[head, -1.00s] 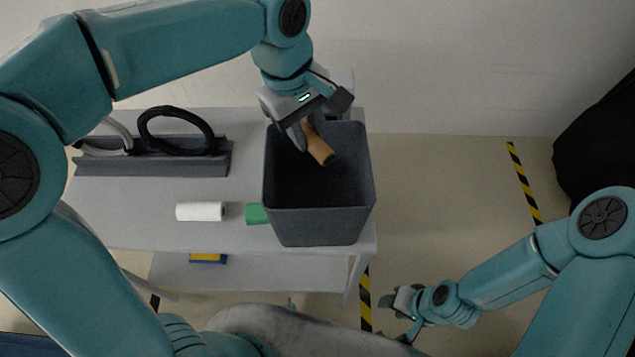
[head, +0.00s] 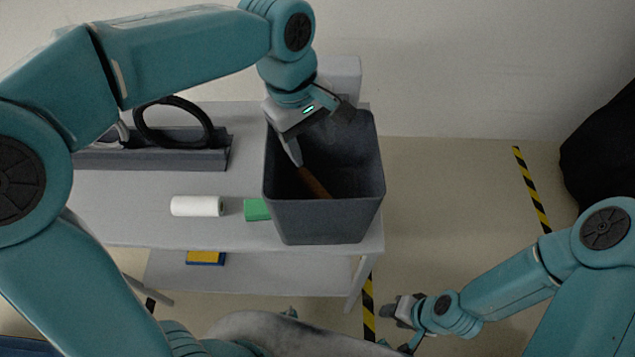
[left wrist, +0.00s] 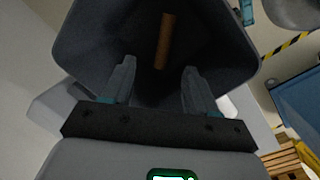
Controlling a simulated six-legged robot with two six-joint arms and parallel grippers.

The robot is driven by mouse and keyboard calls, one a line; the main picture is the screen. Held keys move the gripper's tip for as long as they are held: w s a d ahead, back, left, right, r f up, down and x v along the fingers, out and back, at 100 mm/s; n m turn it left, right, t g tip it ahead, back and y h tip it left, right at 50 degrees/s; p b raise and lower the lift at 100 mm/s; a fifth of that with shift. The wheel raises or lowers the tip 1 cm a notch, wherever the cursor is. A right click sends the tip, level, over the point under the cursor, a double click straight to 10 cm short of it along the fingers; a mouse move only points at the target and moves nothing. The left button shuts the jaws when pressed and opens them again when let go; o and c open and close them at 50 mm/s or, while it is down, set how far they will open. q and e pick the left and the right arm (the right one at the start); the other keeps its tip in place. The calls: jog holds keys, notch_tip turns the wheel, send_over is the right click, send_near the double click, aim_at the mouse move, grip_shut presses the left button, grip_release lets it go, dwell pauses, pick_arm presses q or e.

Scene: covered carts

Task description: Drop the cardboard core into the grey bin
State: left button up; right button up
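The cardboard core (head: 314,183) is a brown tube inside the grey bin (head: 325,222), leaning down low within its walls. My left gripper (head: 308,148) points down into the bin's mouth, above the core. In the left wrist view its fingers (left wrist: 159,68) are spread with nothing between them, and the core (left wrist: 165,38) lies beyond the tips against the bin's dark inside. The bin stands upright at the right end of the cart top. My right gripper (head: 396,329) is low at the right, away from the bin, its fingers apart and empty.
A white roll (head: 197,206) and a green block (head: 257,209) lie left of the bin on the grey cart (head: 135,215). A dark rack (head: 190,158) holds a black ring (head: 174,101). A yellow and blue item (head: 206,258) is on the lower shelf.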

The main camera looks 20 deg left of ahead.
pick_arm(q)
jog(key=shift+a, duration=0.1)
notch_tip(320, 180, up, 16)
jog(key=a+p, duration=0.2)
jog(key=shift+s+a, duration=0.3)
jog(key=shift+s, duration=0.1)
jog(key=shift+s, duration=0.1)
